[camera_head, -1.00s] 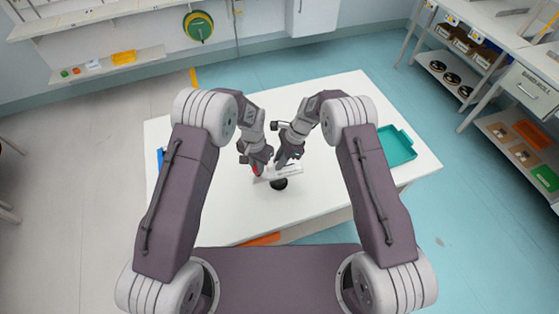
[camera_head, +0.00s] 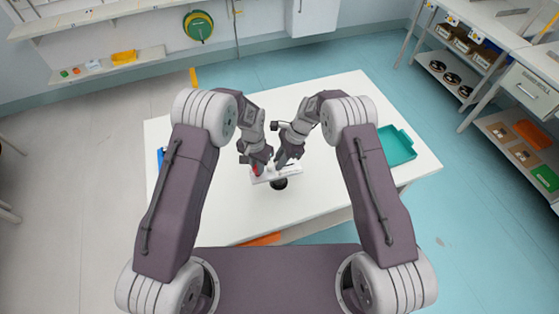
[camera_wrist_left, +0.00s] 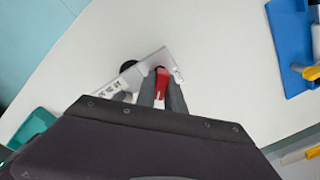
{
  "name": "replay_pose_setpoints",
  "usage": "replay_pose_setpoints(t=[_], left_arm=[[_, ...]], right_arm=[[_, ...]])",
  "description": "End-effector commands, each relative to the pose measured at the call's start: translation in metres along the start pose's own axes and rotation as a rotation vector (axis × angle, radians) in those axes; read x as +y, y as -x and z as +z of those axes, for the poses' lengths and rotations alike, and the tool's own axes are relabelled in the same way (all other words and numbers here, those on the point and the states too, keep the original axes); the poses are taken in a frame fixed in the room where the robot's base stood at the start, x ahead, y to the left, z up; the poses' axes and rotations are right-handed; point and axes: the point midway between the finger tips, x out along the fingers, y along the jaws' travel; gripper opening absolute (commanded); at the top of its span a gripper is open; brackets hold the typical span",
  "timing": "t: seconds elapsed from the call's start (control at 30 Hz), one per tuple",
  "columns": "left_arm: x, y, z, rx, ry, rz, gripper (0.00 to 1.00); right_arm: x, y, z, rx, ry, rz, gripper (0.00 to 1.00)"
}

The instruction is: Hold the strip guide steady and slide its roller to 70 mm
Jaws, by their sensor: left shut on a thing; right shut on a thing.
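The strip guide (camera_head: 291,172) is a white bar with printed marks, lying across the white table in front of my grippers. It also shows in the left wrist view (camera_wrist_left: 150,65), with a black round part (camera_head: 280,184) at its near side. My left gripper (camera_head: 257,170) is shut on the red part (camera_wrist_left: 162,86) near the guide's left end. My right gripper (camera_head: 279,164) is shut at the middle of the guide, where the roller appears to be. The roller is too small and too covered by the fingers to see clearly, and I cannot read the scale.
The white table (camera_head: 220,215) has free room around the guide. A teal tray (camera_head: 397,145) is at the right. A blue holder (camera_wrist_left: 290,45) with a yellow-handled item (camera_wrist_left: 311,73) is at the table's left side. Shelving with bins (camera_head: 520,150) stands farther right.

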Motion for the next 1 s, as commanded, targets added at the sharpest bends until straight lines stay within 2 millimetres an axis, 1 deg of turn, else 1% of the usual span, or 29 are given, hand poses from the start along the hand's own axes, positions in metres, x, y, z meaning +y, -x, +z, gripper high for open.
replay_pose_setpoints(t=[0.27,0.37,0.5,0.63,0.73,0.97,1.0], left_arm=[[0.0,0.0,0.0,-0.001,0.0,0.0,0.0],[0.0,0.0,0.0,-0.001,0.0,0.0,0.0],[0.0,0.0,0.001,-0.001,0.0,0.0,0.0],[0.0,0.0,0.001,-0.002,0.0,0.0,0.0],[0.0,0.0,0.001,-0.003,0.0,0.0,0.0],[-0.001,-0.001,0.002,-0.005,0.0,0.0,0.0],[-0.001,-0.001,0.002,-0.005,0.0,0.0,0.0]], right_arm=[[-0.001,0.001,-0.001,-0.001,0.0,-0.002,0.0],[-0.001,0.007,-0.015,-0.001,-0.004,-0.002,0.0],[-0.001,0.018,-0.042,-0.001,-0.004,-0.003,0.0],[-0.001,0.024,-0.057,-0.001,-0.001,-0.002,0.0],[-0.001,0.025,-0.06,0.0,0.0,-0.001,0.0],[-0.001,0.025,-0.061,0.002,0.0,-0.002,0.0],[-0.001,0.025,-0.061,0.002,0.0,-0.002,0.29]])
